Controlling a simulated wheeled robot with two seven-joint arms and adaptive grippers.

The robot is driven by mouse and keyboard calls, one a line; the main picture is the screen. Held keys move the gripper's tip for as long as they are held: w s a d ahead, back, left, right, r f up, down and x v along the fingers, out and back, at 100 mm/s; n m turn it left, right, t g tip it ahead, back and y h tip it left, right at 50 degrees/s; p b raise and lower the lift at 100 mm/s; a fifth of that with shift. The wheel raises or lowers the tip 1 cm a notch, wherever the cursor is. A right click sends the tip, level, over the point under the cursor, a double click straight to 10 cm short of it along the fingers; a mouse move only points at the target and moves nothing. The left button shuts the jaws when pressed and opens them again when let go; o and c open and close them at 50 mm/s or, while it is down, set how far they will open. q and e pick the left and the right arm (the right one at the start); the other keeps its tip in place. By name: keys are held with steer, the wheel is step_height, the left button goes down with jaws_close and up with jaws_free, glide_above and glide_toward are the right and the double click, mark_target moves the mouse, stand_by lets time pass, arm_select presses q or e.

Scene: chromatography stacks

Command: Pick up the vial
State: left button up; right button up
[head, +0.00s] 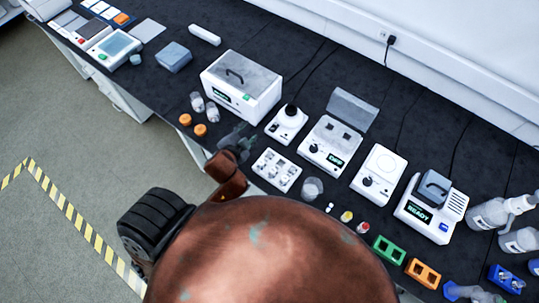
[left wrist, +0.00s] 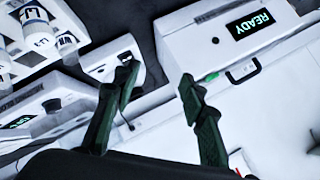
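Two clear vials (head: 197,102) (head: 212,112) stand on the dark bench left of a white box, with two orange caps (head: 185,119) (head: 200,130) beside them. Several small vials sit in a white tray (head: 265,178). Smaller pieces with white, yellow (head: 346,216) and red (head: 362,227) tops stand farther right. Which vial is meant is not clear. My left gripper (head: 238,138) is over the bench's front edge, between the two clear vials and the tray. In the left wrist view its fingers (left wrist: 158,78) are apart with nothing held. My right gripper does not show.
A white box with a handle (head: 243,85) stands just behind my left gripper. Several instruments (head: 330,143) (head: 379,173) (head: 432,208) line the bench to the right, with green (head: 389,250) and orange (head: 422,273) racks in front. Labelled containers (left wrist: 40,42) show in the wrist view.

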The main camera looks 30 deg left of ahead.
arm_select(q)
steer(key=w+d+r+m+t+h, duration=0.2)
steer(key=w+d+r+m+t, duration=0.3)
steer(key=r, duration=0.4)
steer(key=w+d+r+m+t+h, duration=0.25)
steer(key=w+d+r+m, duration=0.3)
steer(key=r, duration=0.35)
steer(key=s+d+r+m+h, duration=0.1)
steer(key=d+r+m+h, duration=0.75)
steer(key=d+m, duration=0.45)
steer(key=s+d+f+m+g+h, duration=0.1)
steer(key=s+d+m+g+h, duration=0.25)
steer(key=d+m, duration=0.35)
steer(key=s+d+f+m+g+h, duration=0.1)
steer(key=s+d+m+g+h, duration=0.3)
steer(key=m, duration=0.5)
steer(key=m+g+y, duration=1.1)
steer(key=m+y, duration=0.7)
steer(key=m, duration=0.2)
glide_above(270, 152)
steer(key=f, duration=2.8)
steer(key=shift+s+d, duration=0.1)
steer(key=shift+s, duration=0.15)
steer(key=f, duration=0.5)
steer(key=shift+w+f+p, duration=0.2)
steer(key=shift+f+p, duration=0.05)
steer(key=shift+p, duration=0.05)
